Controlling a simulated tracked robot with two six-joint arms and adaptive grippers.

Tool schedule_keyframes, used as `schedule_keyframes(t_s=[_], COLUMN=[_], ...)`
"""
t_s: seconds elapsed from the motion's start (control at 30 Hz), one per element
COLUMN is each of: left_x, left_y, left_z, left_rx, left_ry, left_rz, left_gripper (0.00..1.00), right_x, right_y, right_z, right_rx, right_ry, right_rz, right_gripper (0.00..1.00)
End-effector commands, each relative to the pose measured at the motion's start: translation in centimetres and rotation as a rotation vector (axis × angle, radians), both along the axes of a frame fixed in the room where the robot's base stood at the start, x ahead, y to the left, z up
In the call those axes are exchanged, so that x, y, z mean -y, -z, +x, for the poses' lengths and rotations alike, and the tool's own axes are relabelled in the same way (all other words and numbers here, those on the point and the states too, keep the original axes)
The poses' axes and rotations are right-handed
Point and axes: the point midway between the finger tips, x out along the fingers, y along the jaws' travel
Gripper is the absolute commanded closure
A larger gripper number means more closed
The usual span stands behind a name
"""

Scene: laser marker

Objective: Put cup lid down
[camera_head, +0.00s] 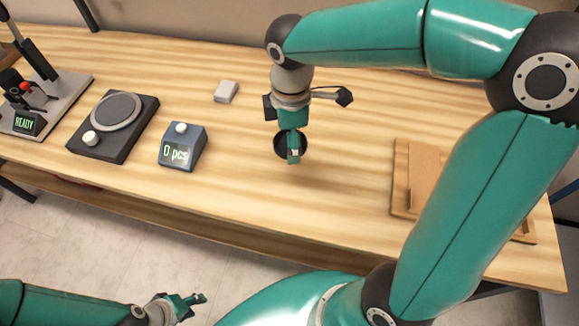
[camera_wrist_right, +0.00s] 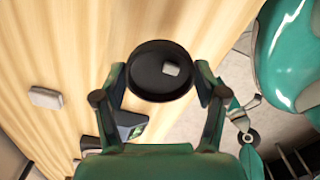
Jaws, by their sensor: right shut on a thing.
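The cup lid (camera_head: 281,148) is a round black piece over the middle of the wooden table. It also shows as a dark disc with a pale square patch in the right wrist view (camera_wrist_right: 148,84). My right gripper (camera_head: 291,152) points down and is shut on the lid, with a finger on each side of its rim. The gripper partly hides the lid in the head view. I cannot tell whether the lid touches the table. My left gripper (camera_head: 200,298) is low in front of the table, away from the lid; its finger gap is unclear.
A counter box (camera_head: 181,153) reading "0 pcs", a dark device with a round plate (camera_head: 118,108) and a station marked "READY" (camera_head: 60,95) stand at the left. A small white block (camera_head: 226,91) lies behind. A wooden tray (camera_head: 400,190) is at the right. The table around the lid is clear.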

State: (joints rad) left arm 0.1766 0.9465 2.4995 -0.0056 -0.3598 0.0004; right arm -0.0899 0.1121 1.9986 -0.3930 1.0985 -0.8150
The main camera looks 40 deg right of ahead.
Motion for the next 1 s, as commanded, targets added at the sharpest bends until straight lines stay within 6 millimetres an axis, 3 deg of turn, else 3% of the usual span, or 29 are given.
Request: schedule_keyframes(t_s=[0.1,0.23,0.47,0.7,1.0], left_x=[0.0,0.0,0.0,0.0,0.0], left_y=[0.5,0.8,0.9,1.4,1.4], left_z=[0.0,0.0,0.0,0.0,0.0], left_rx=[0.000,0.001,0.001,0.001,0.001], left_ry=[0.000,0.000,0.000,0.000,0.000], left_rz=[0.000,0.000,0.000,0.000,0.000], left_gripper=[0.60,0.60,0.60,0.60,0.60], right_x=[0.0,-0.1,-0.1,-0.1,-0.1], right_y=[3.3,5.6,7.2,10.5,10.9], right_z=[-0.1,0.0,0.1,0.1,0.1], right_rx=[-0.005,-0.003,0.000,-0.003,0.002], right_ry=[-0.001,-0.002,-0.002,-0.003,-0.003], right_rz=[-0.002,-0.001,-0.001,-0.001,-0.001], right_gripper=[0.54,0.54,0.54,0.54,0.54])
